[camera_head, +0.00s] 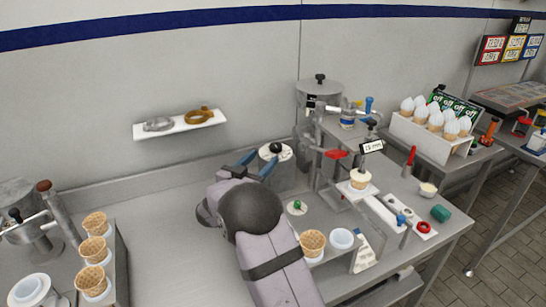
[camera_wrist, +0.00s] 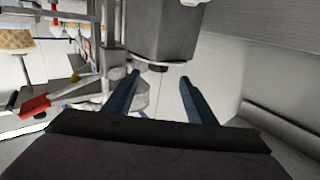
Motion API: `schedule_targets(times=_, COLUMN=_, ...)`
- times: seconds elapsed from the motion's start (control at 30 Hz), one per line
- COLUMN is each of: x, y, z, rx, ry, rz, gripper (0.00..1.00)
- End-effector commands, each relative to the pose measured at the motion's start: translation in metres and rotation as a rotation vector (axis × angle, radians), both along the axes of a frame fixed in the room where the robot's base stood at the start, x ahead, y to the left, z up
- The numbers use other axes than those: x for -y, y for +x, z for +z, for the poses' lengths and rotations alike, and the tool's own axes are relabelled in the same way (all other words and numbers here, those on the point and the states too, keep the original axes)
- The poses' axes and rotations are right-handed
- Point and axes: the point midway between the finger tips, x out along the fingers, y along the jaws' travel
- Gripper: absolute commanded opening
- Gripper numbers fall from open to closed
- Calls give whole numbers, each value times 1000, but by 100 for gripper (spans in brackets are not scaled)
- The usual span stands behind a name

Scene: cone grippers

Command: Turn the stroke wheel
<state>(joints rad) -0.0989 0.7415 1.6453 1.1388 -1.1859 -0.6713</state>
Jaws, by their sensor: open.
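A pale round disc (camera_head: 286,154) with a black knob on top, which looks like the stroke wheel, sits on the machine at the back of the bench in the head view. My gripper (camera_head: 258,163) is beside it, with its blue fingers spread apart. In the wrist view the open fingers (camera_wrist: 160,77) point at a dark grey block (camera_wrist: 160,30) with a dark round part under it. Nothing is held between the fingers. I cannot tell which part of the wheel shows in the wrist view, or whether a finger touches it.
Waffle cones (camera_head: 94,224) stand at left, and another cone (camera_head: 313,243) is beside my arm. The bench left of my arm is clear.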

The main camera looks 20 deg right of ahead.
Motion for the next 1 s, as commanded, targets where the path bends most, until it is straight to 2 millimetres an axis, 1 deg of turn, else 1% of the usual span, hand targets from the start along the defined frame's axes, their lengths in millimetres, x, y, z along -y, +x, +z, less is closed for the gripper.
schedule_targets(times=0.13, x=2, y=-2, z=0, rx=5, ry=-8, rz=-19, gripper=51)
schedule_targets(times=0.27, x=6, y=0, z=0, rx=4, ry=-7, rz=-19, gripper=51)
schedule_targets(times=0.37, x=12, y=6, z=1, rx=5, ry=-6, rz=-18, gripper=51)
schedule_targets(times=0.6, x=37, y=24, z=2, rx=5, ry=-6, rz=-18, gripper=51)
schedule_targets(times=0.8, x=54, y=37, z=1, rx=3, ry=-6, rz=-18, gripper=51)
schedule_targets(times=1.0, x=60, y=43, z=0, rx=3, ry=-6, rz=-15, gripper=51)
